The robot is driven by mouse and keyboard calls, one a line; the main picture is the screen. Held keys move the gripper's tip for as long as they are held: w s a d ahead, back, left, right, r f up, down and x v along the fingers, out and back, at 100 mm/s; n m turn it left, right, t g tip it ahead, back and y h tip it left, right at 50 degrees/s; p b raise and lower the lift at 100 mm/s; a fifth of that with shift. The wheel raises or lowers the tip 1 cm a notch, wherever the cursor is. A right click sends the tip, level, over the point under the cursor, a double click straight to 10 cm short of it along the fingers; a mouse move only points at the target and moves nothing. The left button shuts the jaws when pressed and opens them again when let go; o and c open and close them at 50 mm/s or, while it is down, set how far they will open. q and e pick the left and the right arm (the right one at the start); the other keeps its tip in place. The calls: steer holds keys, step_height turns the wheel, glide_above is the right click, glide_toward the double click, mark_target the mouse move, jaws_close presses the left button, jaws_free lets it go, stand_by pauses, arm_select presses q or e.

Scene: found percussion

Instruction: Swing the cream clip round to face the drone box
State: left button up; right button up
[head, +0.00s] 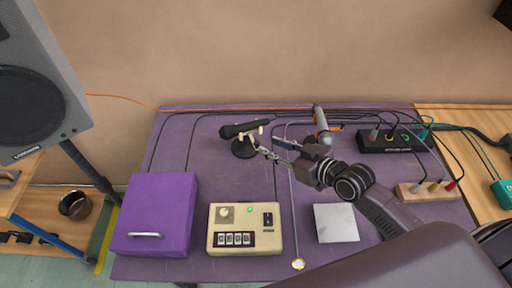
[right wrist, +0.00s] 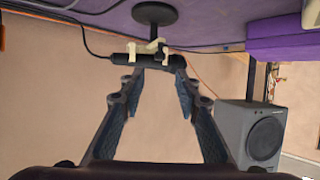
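The cream clip (head: 252,141) sits on a short stand with a round black base (head: 243,150) and holds a black microphone (head: 234,130) lying roughly level, its head toward the left. In the right wrist view the clip (right wrist: 155,46) shows just beyond the fingertips. My right gripper (head: 272,149) is open, to the right of the clip, its two fingers pointing at it. No grip on the clip is visible; whether a fingertip touches it, I cannot tell. A cream box (head: 245,241) with a knob, green light and switches, likely the drone box, stands nearer the front. My left gripper is out of view.
A purple box (head: 156,207) stands at the left of the purple-topped table. A pale square plate (head: 336,223), a small round disc (head: 298,264), a wooden block with jacks (head: 428,192) and a black strip (head: 390,140) are to the right. Cables run along the back.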

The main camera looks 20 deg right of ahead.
mark_target(258, 143)
steer(key=x, duration=0.4)
steer(key=f+x, duration=0.1)
steer(key=x, duration=0.3)
steer(key=shift+p, duration=0.35)
jaws_close()
